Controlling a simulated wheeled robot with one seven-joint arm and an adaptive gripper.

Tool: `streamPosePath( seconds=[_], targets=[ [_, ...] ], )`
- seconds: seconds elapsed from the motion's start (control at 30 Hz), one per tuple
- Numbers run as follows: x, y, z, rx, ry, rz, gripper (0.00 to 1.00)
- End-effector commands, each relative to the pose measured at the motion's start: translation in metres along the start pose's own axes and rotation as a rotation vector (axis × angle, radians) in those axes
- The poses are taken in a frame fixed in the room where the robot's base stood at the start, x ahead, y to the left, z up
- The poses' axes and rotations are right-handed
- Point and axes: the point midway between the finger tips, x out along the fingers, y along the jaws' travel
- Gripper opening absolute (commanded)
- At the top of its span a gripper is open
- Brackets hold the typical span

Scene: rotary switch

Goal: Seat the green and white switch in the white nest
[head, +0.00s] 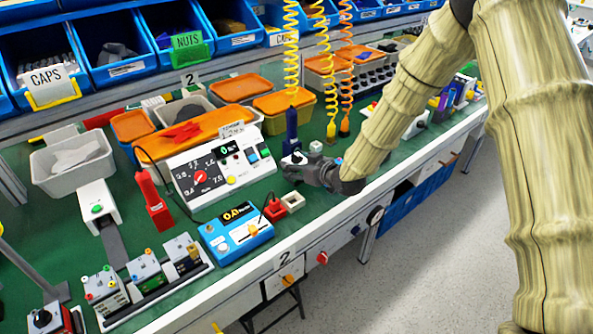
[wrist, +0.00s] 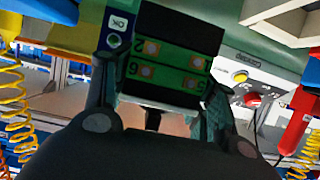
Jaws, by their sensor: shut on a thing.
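My gripper (head: 318,172) is above the front part of the green bench, right of the white meter box. In the wrist view its two dark fingers (wrist: 160,100) stand either side of a black and green block with numbered orange spots, which seems to be the switch (wrist: 168,62). In the head view a small pale block with a greenish top, likely the same switch (head: 316,148), shows at the gripper. A small white open square holder, which looks like the nest (head: 292,201), sits near the bench edge, left of and below the gripper. The fingers hide part of the switch.
The white meter box (head: 222,165) with dial and buttons stands left of the gripper. A blue meter (head: 237,232) and a red block (head: 274,208) are near the holder. Coiled cords hang behind, with a dark blue tool (head: 291,128). The bench's front edge is close.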

Motion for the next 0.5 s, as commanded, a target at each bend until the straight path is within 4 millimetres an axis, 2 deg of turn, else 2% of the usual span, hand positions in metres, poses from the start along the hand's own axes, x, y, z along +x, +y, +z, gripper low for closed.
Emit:
streamPosePath(
  seconds=[0.2, 0.5],
  targets=[
    [0.009, 0.000, 0.021, 0.001, -0.001, 0.001, 0.27],
    [0.010, 0.000, 0.025, 0.001, 0.001, 0.001, 0.27]
  ],
)
